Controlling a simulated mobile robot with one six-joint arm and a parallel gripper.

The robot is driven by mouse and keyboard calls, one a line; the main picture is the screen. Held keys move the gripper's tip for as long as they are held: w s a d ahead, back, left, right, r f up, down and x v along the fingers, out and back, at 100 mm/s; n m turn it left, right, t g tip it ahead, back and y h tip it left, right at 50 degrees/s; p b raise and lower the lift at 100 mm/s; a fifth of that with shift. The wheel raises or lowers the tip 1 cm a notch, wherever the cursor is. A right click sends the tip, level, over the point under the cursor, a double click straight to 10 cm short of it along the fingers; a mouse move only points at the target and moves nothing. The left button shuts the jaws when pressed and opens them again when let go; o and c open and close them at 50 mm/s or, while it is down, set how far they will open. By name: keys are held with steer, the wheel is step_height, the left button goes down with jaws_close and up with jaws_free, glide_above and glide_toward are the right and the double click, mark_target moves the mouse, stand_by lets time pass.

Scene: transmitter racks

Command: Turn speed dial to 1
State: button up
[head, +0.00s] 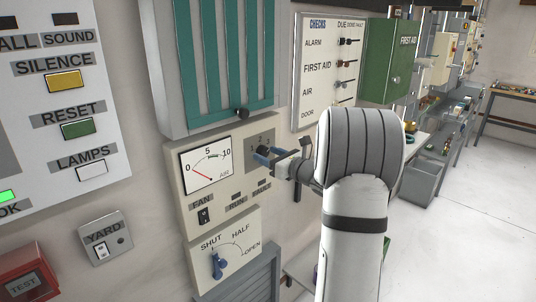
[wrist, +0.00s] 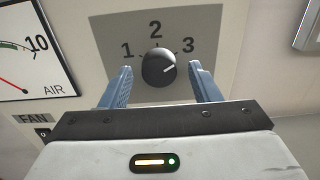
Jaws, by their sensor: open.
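The speed dial (wrist: 159,67) is a round black knob on a grey plate marked 1, 2 and 3 in the wrist view. Its white pointer line is turned to the right and upward, toward the 3. My gripper (wrist: 160,82) is open, with one blue finger on the left of the dial and one on the right. Gaps show between the fingers and the dial. In the head view my gripper (head: 263,154) is at the dial's grey plate (head: 252,144), and it hides part of the dial.
An AIR gauge (head: 207,165) is left of the dial, with a FAN switch (head: 204,215) below it. A SHUT/HALF/OPEN lever (head: 217,264) is lower down. A teal slatted vent (head: 225,55) is above. The CHECKS board (head: 325,70) and green FIRST AID box (head: 390,60) are to the right.

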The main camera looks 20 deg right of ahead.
steer(key=shift+c, duration=0.2)
steer(key=c, duration=0.9)
steer(key=shift+c, duration=0.2)
